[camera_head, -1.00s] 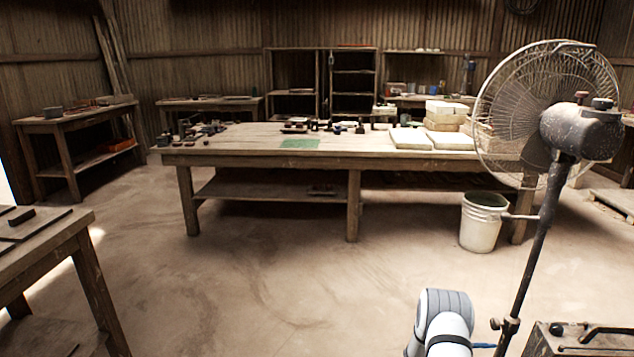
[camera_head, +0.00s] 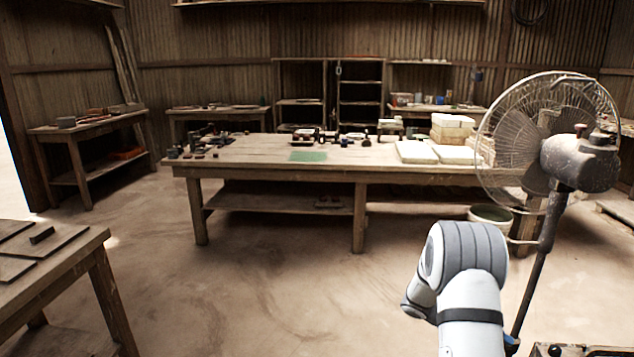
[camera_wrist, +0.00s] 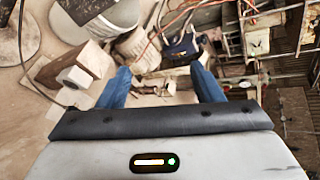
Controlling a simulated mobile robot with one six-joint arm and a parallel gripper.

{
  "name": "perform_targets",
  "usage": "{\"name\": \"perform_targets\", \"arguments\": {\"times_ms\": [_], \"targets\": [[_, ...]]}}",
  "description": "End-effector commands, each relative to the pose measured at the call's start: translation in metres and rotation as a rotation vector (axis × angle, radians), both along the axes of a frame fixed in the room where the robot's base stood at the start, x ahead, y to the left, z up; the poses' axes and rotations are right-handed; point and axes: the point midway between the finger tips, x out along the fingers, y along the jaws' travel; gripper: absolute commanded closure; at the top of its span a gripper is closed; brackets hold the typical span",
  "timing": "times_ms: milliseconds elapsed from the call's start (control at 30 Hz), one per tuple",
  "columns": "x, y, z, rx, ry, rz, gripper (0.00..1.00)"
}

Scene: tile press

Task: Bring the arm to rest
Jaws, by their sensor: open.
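My arm (camera_head: 465,270), white with a grey ribbed joint, rises at the lower right of the head view. Its gripper end does not show there. In the wrist view my gripper (camera_wrist: 164,76) shows its two blue fingers spread wide apart. Nothing is held between them. The grey wrist housing fills the bottom of that view.
A pedestal fan (camera_head: 580,150) stands right of my arm. A long wooden worktable (camera_head: 245,152) stands ahead, with a bucket (camera_head: 491,214) by its right end, partly hidden by my arm. A smaller table (camera_head: 60,268) is at the lower left. The floor (camera_head: 270,290) between is clear.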

Motion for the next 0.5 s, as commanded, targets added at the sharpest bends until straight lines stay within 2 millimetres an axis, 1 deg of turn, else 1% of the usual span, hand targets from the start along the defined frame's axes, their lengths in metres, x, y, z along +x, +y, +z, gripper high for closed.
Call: {"name": "perform_targets", "arguments": {"times_ms": [33,100,167,200,267,300,500], "targets": [[-0.008,0.013,0.033,0.012,-0.11,-0.055,0.4],[-0.021,0.029,0.06,0.029,-0.261,-0.144,0.4],[-0.033,0.045,0.083,0.044,-0.387,-0.224,0.4],[-0.041,0.055,0.097,0.055,-0.47,-0.282,0.4],[-0.053,0.071,0.117,0.071,-0.591,-0.371,0.4],[-0.061,0.082,0.131,0.081,-0.669,-0.431,0.4],[-0.104,0.137,0.19,0.137,-1.035,-0.774,0.4]]}}
